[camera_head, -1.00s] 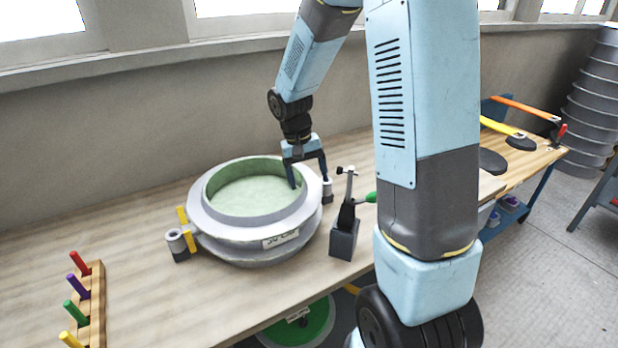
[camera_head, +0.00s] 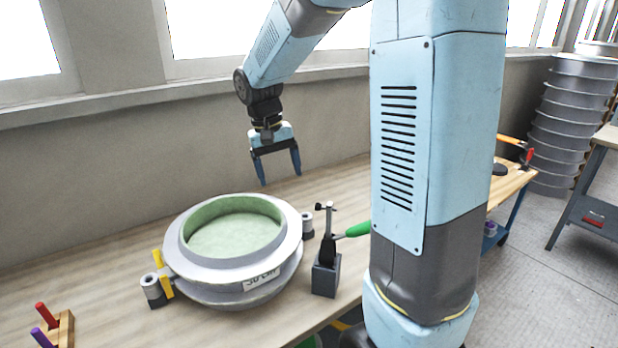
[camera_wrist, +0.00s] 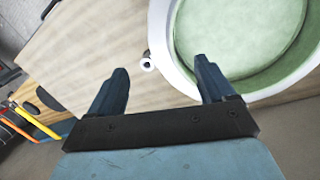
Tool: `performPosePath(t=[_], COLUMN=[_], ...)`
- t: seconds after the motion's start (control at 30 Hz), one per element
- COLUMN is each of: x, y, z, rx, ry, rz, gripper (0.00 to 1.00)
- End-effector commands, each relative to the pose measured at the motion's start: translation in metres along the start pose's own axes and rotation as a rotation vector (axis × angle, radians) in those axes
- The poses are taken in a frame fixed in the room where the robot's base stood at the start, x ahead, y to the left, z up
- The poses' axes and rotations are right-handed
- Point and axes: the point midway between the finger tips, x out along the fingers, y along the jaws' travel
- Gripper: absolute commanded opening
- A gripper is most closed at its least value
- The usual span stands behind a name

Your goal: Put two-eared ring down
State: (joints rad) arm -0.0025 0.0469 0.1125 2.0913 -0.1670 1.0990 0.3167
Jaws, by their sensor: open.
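The two-eared ring (camera_head: 185,262) is a wide grey ring with a pale green inside, seated around the round mould on the workbench. A short grey stub stands at its left side and another at its right. A yellow piece is by the left stub. My gripper (camera_head: 281,180) is open and empty, above and behind the ring, apart from it. In the wrist view my gripper's fingers (camera_wrist: 161,66) are spread, with the grey rim (camera_wrist: 160,45) beyond the right finger. Whether the ring and the mould are separate parts is hard to tell.
A peg rack (camera_head: 60,330) is at the front left. The wall is close behind my gripper. A stack of grey rings (camera_head: 575,120) stands at the far right.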

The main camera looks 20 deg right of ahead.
Motion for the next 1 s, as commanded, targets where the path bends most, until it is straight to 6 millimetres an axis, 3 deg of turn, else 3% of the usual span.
performPosePath(t=[0.2, 0.5, 0.8, 1.0], x=[-0.033, -0.059, -0.068, -0.067], y=[0.017, 0.036, 0.049, 0.054], z=[0.046, 0.111, 0.174, 0.203], rx=[-0.012, -0.033, -0.057, -0.07], ry=[0.114, 0.272, 0.435, 0.518], rz=[-0.042, -0.098, -0.149, -0.174], gripper=[0.82, 0.82, 0.82, 0.82])
